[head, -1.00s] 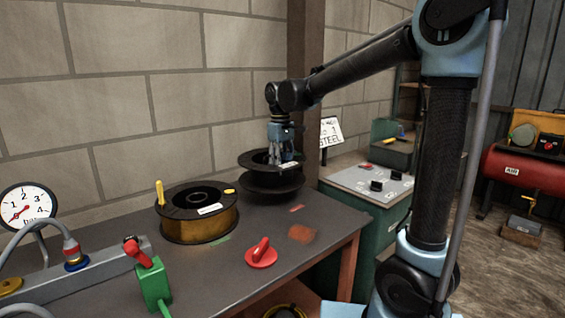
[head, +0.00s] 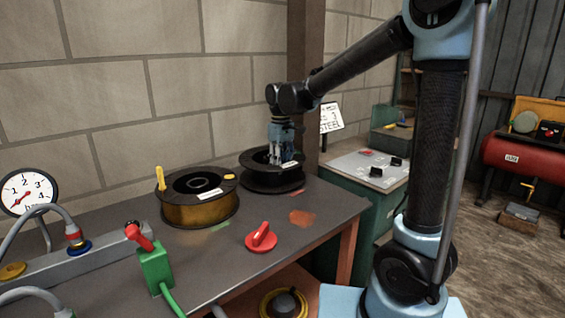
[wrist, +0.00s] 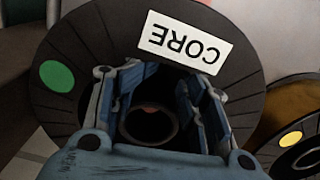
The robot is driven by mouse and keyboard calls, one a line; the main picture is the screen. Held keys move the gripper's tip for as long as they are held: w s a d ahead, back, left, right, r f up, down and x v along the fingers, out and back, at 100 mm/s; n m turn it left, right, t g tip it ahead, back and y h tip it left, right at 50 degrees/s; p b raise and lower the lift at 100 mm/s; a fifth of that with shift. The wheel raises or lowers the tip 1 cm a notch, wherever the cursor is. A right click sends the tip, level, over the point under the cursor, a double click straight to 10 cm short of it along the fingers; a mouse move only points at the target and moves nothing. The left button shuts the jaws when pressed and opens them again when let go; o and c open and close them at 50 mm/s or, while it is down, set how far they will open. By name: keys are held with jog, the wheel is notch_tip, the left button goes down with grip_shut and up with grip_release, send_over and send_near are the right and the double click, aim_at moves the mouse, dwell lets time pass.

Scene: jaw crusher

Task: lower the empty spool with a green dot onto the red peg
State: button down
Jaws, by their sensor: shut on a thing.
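The empty black spool (head: 262,186) is in my gripper at the back right of the bench. In the wrist view its upper flange (wrist: 90,40) carries a green dot (wrist: 56,76) and a white "CORE" label (wrist: 185,42). My gripper (head: 284,158) points down and is shut on the spool around the hub; the fingers also show in the wrist view (wrist: 155,105). A small reddish patch shows inside the dark hub hole; I cannot tell whether it is the red peg.
A wound brown spool (head: 200,212) with a yellow dot stands just left. A wooden post (head: 306,80) and green cabinet (head: 345,225) stand close by on the right.

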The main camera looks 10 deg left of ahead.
jog(key=shift+f, duration=0.2)
jog(key=c, duration=0.8)
grip_release()
notch_tip(320, 180, up, 12)
jog(key=shift+w+a, duration=0.15)
